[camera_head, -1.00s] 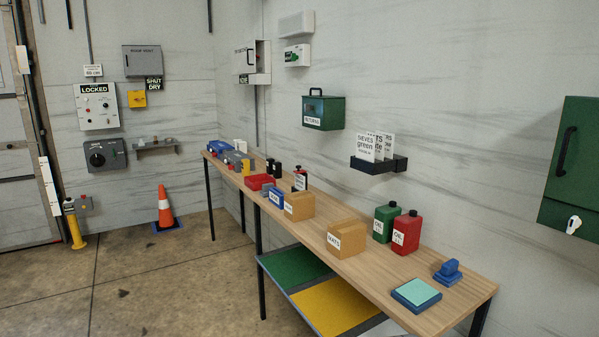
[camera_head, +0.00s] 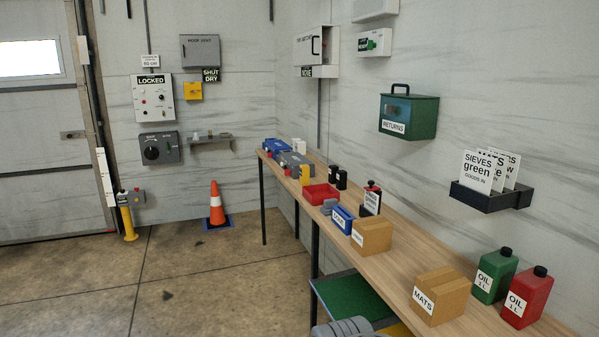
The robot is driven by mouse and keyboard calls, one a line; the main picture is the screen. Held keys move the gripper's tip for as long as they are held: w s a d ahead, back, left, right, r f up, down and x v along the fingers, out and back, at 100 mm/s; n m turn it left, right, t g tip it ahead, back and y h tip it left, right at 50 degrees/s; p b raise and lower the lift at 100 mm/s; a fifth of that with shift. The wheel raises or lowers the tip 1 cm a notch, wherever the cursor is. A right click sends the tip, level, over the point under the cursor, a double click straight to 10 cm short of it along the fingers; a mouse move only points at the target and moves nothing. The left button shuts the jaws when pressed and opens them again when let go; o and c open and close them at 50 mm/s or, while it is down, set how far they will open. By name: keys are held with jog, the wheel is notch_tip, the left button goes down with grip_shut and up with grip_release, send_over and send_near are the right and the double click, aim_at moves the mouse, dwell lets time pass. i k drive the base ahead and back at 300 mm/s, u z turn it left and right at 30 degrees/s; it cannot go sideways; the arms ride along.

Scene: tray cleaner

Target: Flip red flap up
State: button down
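I cannot make out a red flap for certain. A white panel marked LOCKED (camera_head: 153,99) hangs on the back wall, with small red and dark controls too small to tell apart. Below it is a grey box with a round black knob (camera_head: 158,148). A red open tray (camera_head: 321,194) sits on the long wooden bench. My gripper is not in view; only a grey rounded part, probably of my arm, shows at the bottom edge.
The wooden bench (camera_head: 384,262) runs along the right wall, bearing boxes and oil cans. An orange cone (camera_head: 217,207) and a yellow post (camera_head: 129,223) stand near the back wall. The concrete floor (camera_head: 190,280) left of the bench is clear.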

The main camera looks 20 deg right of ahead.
aim_at(372, 187)
jog(key=u, duration=0.15)
jog(key=i, duration=2.8)
jog(key=z, duration=0.3)
